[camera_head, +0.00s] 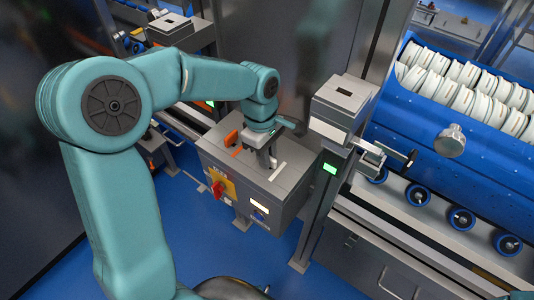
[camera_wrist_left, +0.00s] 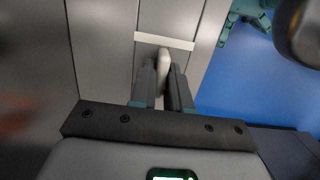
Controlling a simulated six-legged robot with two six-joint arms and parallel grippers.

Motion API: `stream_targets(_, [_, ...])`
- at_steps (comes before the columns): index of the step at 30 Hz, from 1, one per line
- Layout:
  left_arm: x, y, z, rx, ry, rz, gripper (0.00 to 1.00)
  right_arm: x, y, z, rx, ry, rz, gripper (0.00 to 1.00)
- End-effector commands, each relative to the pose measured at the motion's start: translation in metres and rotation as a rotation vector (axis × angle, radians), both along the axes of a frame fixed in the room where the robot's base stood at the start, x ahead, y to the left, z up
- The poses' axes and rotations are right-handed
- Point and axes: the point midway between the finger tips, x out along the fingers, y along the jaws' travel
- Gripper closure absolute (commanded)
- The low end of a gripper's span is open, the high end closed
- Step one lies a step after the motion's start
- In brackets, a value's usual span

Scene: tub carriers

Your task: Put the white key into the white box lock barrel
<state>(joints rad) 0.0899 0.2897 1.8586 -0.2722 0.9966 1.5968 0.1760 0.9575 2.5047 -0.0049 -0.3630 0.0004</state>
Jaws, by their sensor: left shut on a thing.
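My left gripper (camera_head: 266,160) is over the top of a grey control box (camera_head: 285,188), beside a white stripe (camera_head: 279,171) on the lid. In the left wrist view, the gripper (camera_wrist_left: 165,78) is shut on a pale, rounded piece that looks like the white key (camera_wrist_left: 164,60). The key's far end is close to the white stripe (camera_wrist_left: 164,41); I cannot tell whether it touches the lid or sits in a barrel. The lock barrel opening is hidden.
An orange stripe and an upright orange piece (camera_head: 231,138) are on the box's left side. A red knob on a yellow plate (camera_head: 222,184) is on its front. A grey post with a green display (camera_head: 330,168) stands to the right, near a blue tub carrier (camera_head: 405,130).

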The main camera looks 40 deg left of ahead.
Motion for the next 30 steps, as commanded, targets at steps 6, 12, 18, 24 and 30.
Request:
stream_targets(6, [0.0,0.0,-0.001,0.0,0.0,0.0,0.54,0.0,0.0,0.0,0.0,0.0,0.0,0.2])
stream_targets(12, [0.0,0.0,0.0,0.0,0.0,0.0,0.54,0.0,0.0,-0.001,0.0,0.0,0.0,0.2])
stream_targets(18, [0.001,0.003,0.021,0.0,-0.005,0.002,0.54,0.0,0.0,0.001,0.0,0.0,0.0,0.2])
stream_targets(24, [0.002,0.009,0.073,0.001,-0.007,0.001,0.54,0.0,0.0,0.004,0.0,0.0,0.0,0.2])
stream_targets(30, [0.002,0.015,0.124,0.0,-0.004,-0.001,0.54,0.0,0.0,0.009,0.0,0.0,0.0,0.2])
